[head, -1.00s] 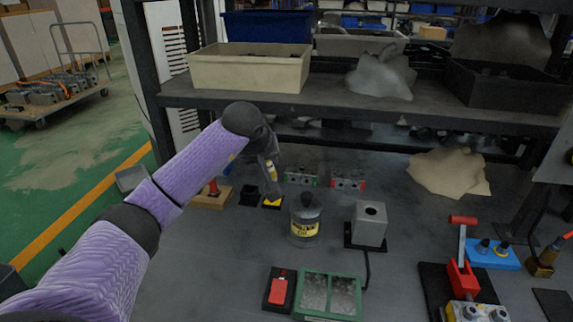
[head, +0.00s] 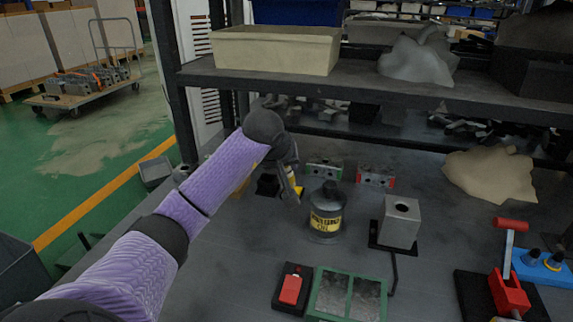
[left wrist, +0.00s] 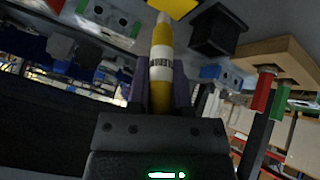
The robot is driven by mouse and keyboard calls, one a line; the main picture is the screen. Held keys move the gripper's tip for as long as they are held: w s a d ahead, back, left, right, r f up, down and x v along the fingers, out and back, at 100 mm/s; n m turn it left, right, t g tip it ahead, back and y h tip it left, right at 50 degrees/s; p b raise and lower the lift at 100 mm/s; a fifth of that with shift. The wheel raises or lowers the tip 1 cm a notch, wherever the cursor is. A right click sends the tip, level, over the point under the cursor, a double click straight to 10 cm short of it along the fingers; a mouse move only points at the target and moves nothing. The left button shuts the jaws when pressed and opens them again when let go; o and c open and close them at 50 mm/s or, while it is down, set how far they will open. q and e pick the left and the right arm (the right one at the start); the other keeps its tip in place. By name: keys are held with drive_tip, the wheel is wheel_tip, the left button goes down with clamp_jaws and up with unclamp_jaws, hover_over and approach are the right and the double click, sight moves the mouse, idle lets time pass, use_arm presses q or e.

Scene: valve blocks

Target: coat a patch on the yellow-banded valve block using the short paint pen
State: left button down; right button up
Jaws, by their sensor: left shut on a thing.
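My left gripper (head: 291,180) is shut on a yellow pen with a white label band, the paint pen (left wrist: 161,62). In the left wrist view the pen stands between the fingers, its pale tip pointing away from the palm. A yellow piece (left wrist: 176,7) lies just beyond the tip; I cannot tell whether they touch. In the head view the gripper and pen are left of the dark jar. My right gripper is not in view.
A green-marked block (head: 325,168) and a red-marked block (head: 376,176) stand behind the yellow-labelled jar (head: 326,212). A grey box (head: 399,222), a green-framed tray (head: 347,297) and a red-and-black switch (head: 291,288) stand nearby. A shelf (head: 350,90) overhangs the bench's back.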

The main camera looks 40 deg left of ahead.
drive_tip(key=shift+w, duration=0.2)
use_arm(q)
drive_tip(key=shift+f, duration=0.3)
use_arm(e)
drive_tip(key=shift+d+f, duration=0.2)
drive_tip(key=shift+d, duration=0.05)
use_arm(q)
drive_tip(key=shift+f+b, duration=0.2)
drive_tip(key=shift+b, duration=0.15)
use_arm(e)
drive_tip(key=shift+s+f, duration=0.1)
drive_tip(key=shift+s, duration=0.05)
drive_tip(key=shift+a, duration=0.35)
use_arm(q)
wheel_tip(320, 180, up, 6)
drive_tip(key=p, duration=0.5)
drive_tip(key=shift+r+p, duration=0.55)
drive_tip(key=shift+p, duration=0.1)
drive_tip(key=shift+f, duration=0.1)
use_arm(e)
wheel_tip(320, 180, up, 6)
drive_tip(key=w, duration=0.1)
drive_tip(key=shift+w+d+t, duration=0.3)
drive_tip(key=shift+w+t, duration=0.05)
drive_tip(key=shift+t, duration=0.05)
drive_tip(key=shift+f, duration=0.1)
